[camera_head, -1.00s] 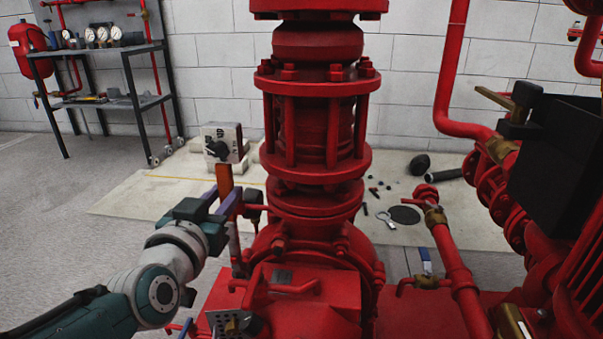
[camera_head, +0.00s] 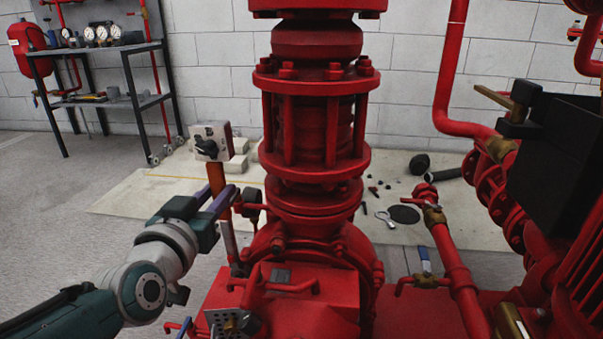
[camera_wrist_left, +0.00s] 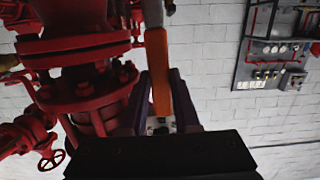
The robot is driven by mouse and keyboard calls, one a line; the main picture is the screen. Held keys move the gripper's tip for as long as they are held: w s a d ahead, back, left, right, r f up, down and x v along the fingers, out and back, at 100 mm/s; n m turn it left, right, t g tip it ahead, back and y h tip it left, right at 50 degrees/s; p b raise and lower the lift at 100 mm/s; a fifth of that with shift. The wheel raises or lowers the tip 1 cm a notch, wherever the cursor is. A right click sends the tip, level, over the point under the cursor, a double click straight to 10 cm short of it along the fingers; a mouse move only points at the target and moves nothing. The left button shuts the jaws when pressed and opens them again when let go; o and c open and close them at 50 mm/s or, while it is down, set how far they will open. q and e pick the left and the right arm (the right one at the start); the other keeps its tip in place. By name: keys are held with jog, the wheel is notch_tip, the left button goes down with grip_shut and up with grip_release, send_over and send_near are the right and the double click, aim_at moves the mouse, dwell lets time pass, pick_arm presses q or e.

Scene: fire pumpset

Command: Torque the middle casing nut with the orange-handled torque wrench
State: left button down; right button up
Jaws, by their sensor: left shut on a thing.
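The torque wrench stands steeply, its orange handle (camera_head: 215,177) uppermost and its grey shaft (camera_head: 229,238) running down beside the red pump. Its lower end is near the pump casing (camera_head: 285,250); whether it sits on a nut is too small to tell. My left gripper (camera_head: 222,201) is shut on the wrench by the handle. The wrist view shows the orange handle (camera_wrist_left: 159,75) between its purple fingers (camera_wrist_left: 158,98). A pale box with a black knob (camera_head: 211,141) shows at the handle's top. I cannot make out the middle casing nut. My right gripper is out of view.
The red pump column (camera_head: 315,110) stands just right of the wrench. Red pipes (camera_head: 455,265) and a black box (camera_head: 560,150) crowd the right. A pale mat (camera_head: 130,195) with small loose parts lies behind; a shelf (camera_head: 110,100) stands back left.

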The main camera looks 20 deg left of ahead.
pick_arm(q)
jog(key=shift+s, duration=0.1)
jog(key=shift+s+r+p, duration=0.1)
jog(key=shift+s+p, duration=0.3)
jog(key=shift+p+v, duration=0.4)
jog(key=shift+v, duration=0.35)
jog(key=shift+p+v, duration=0.7)
jog(key=shift+v, duration=0.6)
jog(key=shift+f, duration=0.2)
